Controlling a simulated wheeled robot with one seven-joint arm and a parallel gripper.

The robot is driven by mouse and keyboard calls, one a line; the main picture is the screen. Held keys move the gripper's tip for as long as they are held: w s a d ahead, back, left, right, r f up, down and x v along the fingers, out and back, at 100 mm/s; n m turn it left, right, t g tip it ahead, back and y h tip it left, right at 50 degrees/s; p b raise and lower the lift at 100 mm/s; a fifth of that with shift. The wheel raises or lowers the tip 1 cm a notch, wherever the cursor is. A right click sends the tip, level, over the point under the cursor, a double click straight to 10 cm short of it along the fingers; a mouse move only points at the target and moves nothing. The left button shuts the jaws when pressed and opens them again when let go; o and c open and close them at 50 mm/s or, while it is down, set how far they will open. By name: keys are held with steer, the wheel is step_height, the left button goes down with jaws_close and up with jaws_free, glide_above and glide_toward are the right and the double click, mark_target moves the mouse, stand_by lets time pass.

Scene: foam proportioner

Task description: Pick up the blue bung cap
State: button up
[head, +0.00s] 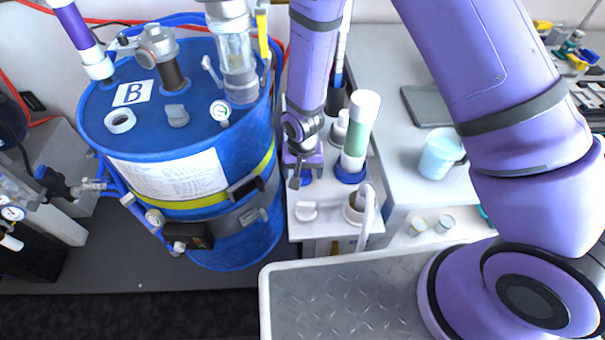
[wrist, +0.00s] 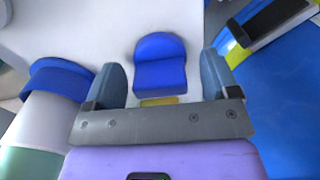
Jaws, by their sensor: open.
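The blue bung cap (wrist: 160,62) lies on a white surface in the wrist view, with a rounded disc and a block-like front part. A small yellow patch shows just below it. My gripper (wrist: 161,80) is open, with one grey finger on each side of the cap and a gap on both sides. In the head view my gripper (head: 300,172) points down over the white stand beside the blue drum. The cap is mostly hidden there behind the gripper.
A white and green cylinder with a blue base (head: 352,165) stands close right of my gripper. The blue drum (head: 220,235), marked B, stands close left. A white knob (head: 306,210) and a hose fitting (head: 362,205) sit in front. A light-blue mug (head: 440,153) stands farther right.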

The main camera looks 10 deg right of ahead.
steer(key=shift+c, duration=0.5)
steer(key=c, duration=0.9)
steer(key=shift+c, duration=0.2)
steer(key=shift+r, duration=0.2)
